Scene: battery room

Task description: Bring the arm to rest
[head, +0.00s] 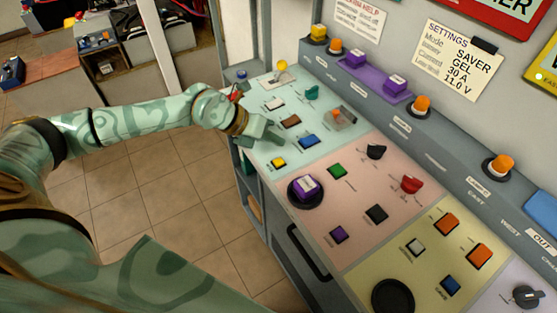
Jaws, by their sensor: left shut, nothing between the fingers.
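My left arm, pale green with darker patches, comes in from the left in the head view. Its gripper (270,138) is shut and empty, over the pale teal section (262,178) of the control panel at its left edge. The fingers are close to a blue button (309,141) and a brown button (291,121); I cannot tell whether they touch the panel. A yellow button (278,162) sits just in front of the gripper. My right gripper is not in view.
The sloped panel has pink (340,200) and yellow (410,262) sections with buttons and knobs. A raised ledge with orange knobs (421,104) runs behind it. A wall sign (457,62) lists settings. Tiled floor (160,205) lies open at left; a bench (40,88) stands farther back.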

